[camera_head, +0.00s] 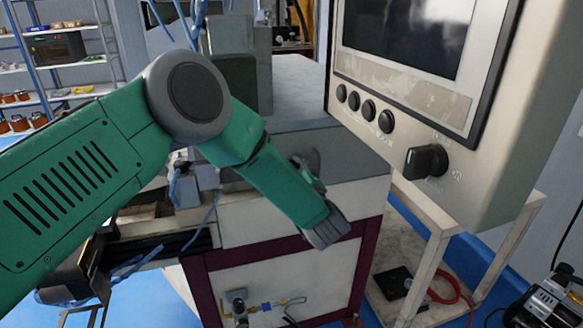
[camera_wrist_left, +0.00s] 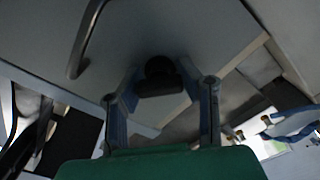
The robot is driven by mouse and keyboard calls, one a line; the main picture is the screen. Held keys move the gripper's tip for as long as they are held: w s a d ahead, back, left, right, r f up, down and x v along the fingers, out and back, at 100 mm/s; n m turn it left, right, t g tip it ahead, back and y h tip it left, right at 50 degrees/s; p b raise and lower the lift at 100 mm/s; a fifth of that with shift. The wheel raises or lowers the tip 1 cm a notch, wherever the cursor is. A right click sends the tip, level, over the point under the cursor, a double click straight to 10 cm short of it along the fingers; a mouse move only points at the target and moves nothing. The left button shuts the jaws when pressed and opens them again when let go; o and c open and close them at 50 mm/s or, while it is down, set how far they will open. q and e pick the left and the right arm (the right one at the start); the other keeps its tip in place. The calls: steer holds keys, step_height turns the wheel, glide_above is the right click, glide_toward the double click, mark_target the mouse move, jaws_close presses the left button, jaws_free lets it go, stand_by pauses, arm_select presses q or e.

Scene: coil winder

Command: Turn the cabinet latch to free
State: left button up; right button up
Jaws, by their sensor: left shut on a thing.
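In the left wrist view, a dark knob-like latch (camera_wrist_left: 160,80) stands out from a pale grey panel. My left gripper (camera_wrist_left: 158,92) has one finger on each side of it and is shut on it. The turning angle of the latch is hard to read in the dim picture. In the head view, my green left arm reaches down to the white cabinet (camera_head: 285,280) with dark red framing. My right gripper is in neither view.
A control panel (camera_head: 480,170) with several black buttons and a black rotary switch (camera_head: 426,162) overhangs at the right. A curved handle (camera_wrist_left: 88,38) is at the upper left of the wrist view. A gauge and valve fittings (camera_head: 240,305) stick out low on the cabinet front.

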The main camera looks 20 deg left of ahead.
arm_select(q)
steer(key=m, duration=0.3)
steer(key=m+p, duration=0.1)
steer(key=m, duration=0.1)
steer(key=shift+s+d+f+m, duration=0.1)
steer(key=shift+d+f+m, duration=0.1)
steer(key=shift+f+m, duration=0.1)
steer(key=shift+m, duration=2)
steer(key=o, duration=1.2)
steer(key=shift+o, duration=0.2)
steer(key=shift+w, duration=0.2)
steer(key=shift+r, duration=0.1)
